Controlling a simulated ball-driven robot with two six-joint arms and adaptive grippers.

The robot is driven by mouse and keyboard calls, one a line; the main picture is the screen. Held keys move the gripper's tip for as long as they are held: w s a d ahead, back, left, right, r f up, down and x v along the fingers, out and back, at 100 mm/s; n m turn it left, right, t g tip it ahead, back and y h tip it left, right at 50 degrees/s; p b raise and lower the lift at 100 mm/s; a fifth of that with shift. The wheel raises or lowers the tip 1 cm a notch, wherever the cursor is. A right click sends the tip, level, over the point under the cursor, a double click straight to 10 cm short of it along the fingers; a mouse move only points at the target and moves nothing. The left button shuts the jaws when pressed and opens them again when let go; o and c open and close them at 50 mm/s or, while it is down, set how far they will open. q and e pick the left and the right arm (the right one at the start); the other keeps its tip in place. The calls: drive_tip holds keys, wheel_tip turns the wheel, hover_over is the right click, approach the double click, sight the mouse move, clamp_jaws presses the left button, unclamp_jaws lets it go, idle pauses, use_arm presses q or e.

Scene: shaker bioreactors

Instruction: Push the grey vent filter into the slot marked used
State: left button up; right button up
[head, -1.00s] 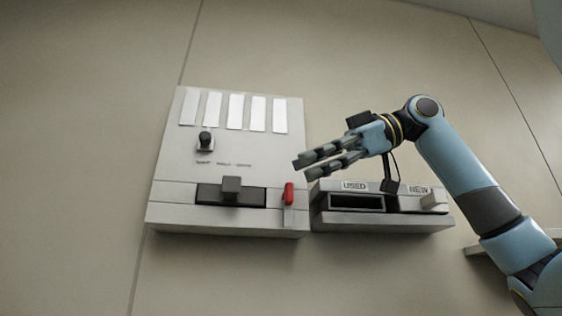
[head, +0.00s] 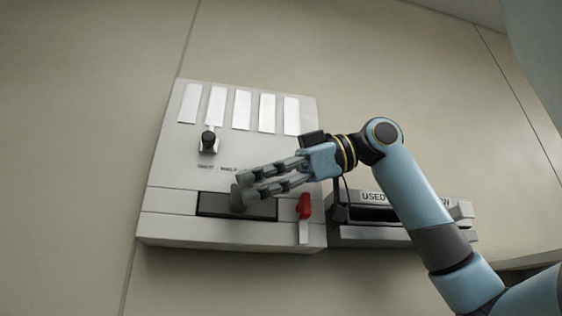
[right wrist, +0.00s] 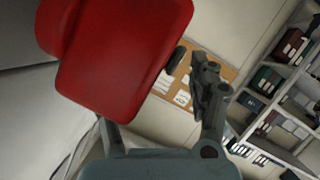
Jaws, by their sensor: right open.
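The grey vent filter (head: 236,199) appears as a small dark grey block at the dark recess (head: 215,205) low on the wall panel. My right gripper (head: 247,188) is open, with its fingertips right at this block and partly covering it. I cannot tell whether they touch it. The slot marked used (head: 372,214) is in the holder to the right, dark and partly hidden by my right arm. In the right wrist view the gripper's finger (right wrist: 208,95) shows, but the filter does not. My left gripper is not in view.
A red lever (head: 304,206) hangs on the panel just below my right gripper; it looms large in the right wrist view (right wrist: 125,55). A black knob (head: 208,142) sits higher up. A pale block (head: 462,212) is at the holder's right end, beside my arm.

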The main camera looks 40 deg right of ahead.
drive_tip(key=shift+w+a+f, duration=0.1)
drive_tip(key=shift+w+a, duration=0.15)
drive_tip(key=shift+a, duration=0.05)
drive_tip(key=shift+c, duration=0.2)
drive_tip(key=c, duration=0.5)
drive_tip(key=shift+s, duration=0.15)
clamp_jaws()
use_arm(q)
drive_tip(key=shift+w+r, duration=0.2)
use_arm(e)
drive_tip(key=c, duration=0.7)
unclamp_jaws()
drive_tip(key=shift+r, duration=0.2)
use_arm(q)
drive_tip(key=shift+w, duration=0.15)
use_arm(e)
clamp_jaws()
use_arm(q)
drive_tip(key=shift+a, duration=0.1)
use_arm(e)
drive_tip(key=shift+s+a+r, duration=0.1)
drive_tip(key=shift+s+a, duration=0.1)
drive_tip(key=shift+s, duration=0.05)
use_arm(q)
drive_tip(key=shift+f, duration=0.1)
use_arm(e)
drive_tip(key=shift+s+a+f, duration=0.35)
drive_tip(key=shift+s+f, duration=0.1)
